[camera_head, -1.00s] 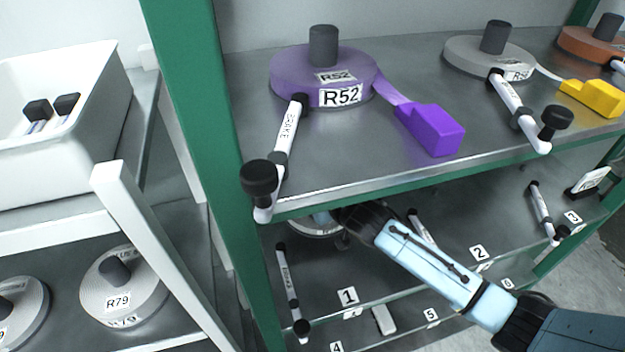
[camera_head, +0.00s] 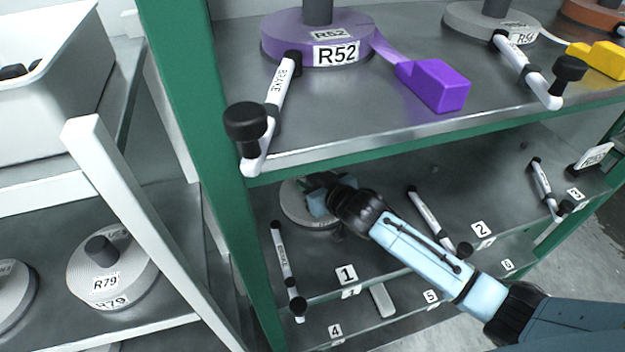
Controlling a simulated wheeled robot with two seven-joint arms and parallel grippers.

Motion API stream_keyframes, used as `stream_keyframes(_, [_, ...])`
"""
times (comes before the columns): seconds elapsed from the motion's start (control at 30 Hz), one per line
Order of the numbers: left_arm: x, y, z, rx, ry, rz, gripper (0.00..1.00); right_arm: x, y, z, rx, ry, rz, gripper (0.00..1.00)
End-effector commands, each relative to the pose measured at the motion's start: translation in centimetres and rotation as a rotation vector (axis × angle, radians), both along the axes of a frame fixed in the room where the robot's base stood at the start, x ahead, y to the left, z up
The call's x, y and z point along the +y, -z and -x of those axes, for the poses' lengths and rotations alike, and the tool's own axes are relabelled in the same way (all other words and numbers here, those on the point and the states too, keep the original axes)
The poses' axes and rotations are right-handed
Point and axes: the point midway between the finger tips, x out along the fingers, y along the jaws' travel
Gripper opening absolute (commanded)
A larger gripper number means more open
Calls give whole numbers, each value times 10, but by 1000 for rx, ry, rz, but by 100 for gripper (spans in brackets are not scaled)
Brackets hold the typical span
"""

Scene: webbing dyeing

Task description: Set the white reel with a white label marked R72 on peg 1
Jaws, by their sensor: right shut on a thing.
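My right gripper (camera_head: 318,186) reaches into the lower shelf bay marked 1 and is shut on a pale reel (camera_head: 296,207). The reel lies flat toward the back of that bay, partly under the upper shelf's edge. Its label is too hidden to read, and the gripper covers its centre, so I cannot tell whether it is seated on a peg. My left gripper is not in view.
Above is the upper shelf (camera_head: 400,125) with a purple R52 reel (camera_head: 280,42), its purple block (camera_head: 436,86) and a protruding brake lever (camera_head: 262,125). Another lever (camera_head: 428,215) stands close behind my right arm. A white rack at left holds an R79 reel (camera_head: 92,262).

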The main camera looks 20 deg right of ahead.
Motion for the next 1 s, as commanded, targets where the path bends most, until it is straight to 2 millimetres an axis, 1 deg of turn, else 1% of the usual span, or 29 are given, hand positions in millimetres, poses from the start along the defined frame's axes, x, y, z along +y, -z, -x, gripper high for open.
stream_keyframes(0.17, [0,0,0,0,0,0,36,0,-2,-1,-3,0,-1,5])
stream_keyframes(0.2, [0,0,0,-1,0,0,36,0,-2,-1,-3,0,-1,42])
stream_keyframes(0.37, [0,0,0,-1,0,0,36,0,-1,0,-2,0,-1,63])
stream_keyframes(0.67, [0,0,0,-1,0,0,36,0,1,1,3,0,1,64])
stream_keyframes(0.77, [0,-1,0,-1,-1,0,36,-2,-1,6,3,0,0,64])
stream_keyframes(0.87, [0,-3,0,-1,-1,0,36,-5,-6,17,3,0,1,64])
stream_keyframes(1.0, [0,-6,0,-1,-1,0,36,-12,-16,40,3,-1,1,64])
